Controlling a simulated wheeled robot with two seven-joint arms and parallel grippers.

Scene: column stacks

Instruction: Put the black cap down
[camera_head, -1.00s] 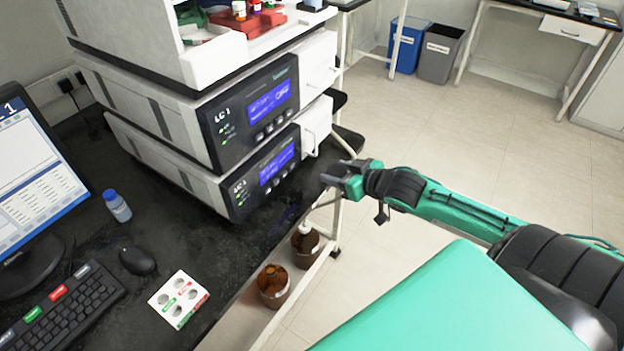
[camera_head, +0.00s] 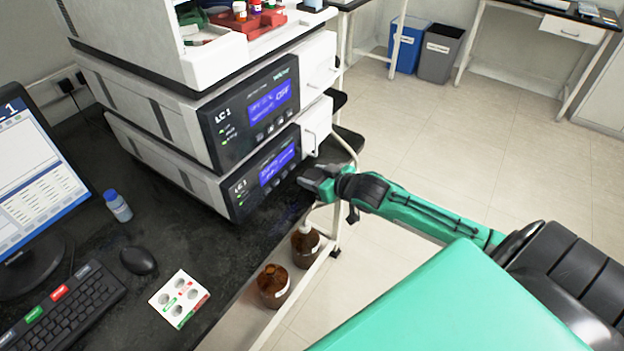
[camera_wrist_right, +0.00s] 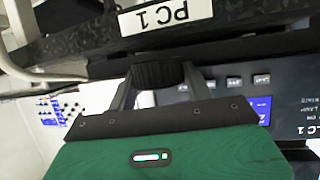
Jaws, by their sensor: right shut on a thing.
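My right gripper (camera_head: 318,180) is beside the front right corner of the lower LC 1 unit, near the bench's edge. In the right wrist view, its two fingers are shut on the black cap (camera_wrist_right: 158,75), a dark ribbed piece between the fingertips. The cap is too small and dark to make out in the head view. The dark bench top (camera_head: 215,262) lies left of the gripper. In the wrist view, a dark edge with a "PC 1" label (camera_wrist_right: 165,15) is close beyond the cap. My left gripper is out of view.
Stacked LC 1 units (camera_head: 250,115) stand close left of my right gripper. Two brown bottles (camera_head: 273,287) (camera_head: 306,241) stand low beside the bench. A white holder with round wells (camera_head: 180,299), a mouse (camera_head: 138,261) and a blue-capped bottle (camera_head: 117,206) are on the bench. Its front middle has free room.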

